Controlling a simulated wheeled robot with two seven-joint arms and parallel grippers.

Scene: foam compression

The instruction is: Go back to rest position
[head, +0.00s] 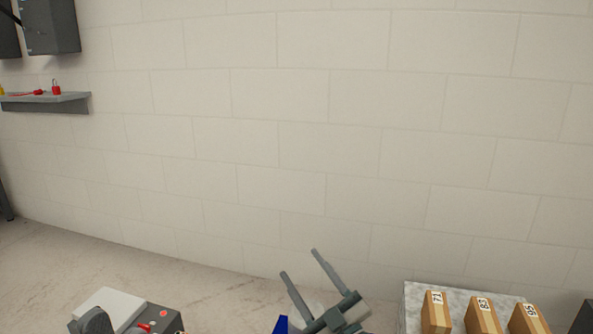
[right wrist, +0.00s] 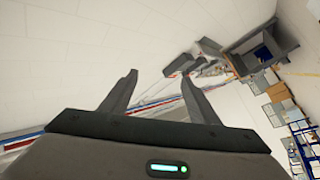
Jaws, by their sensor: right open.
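My right gripper (head: 299,264) is at the bottom centre of the head view, raised in front of the pale block wall. Its two fingers are spread apart with nothing between them. In the right wrist view the same gripper (right wrist: 160,75) is open and empty, with the wall and floor seen tilted beyond it. My left gripper is not in view.
A pale stone-topped stand (head: 414,298) at the lower right holds several numbered wooden blocks (head: 436,312). A grey device with red buttons (head: 158,322) is at the lower left. A wall shelf (head: 70,100) carries a red padlock (head: 56,88).

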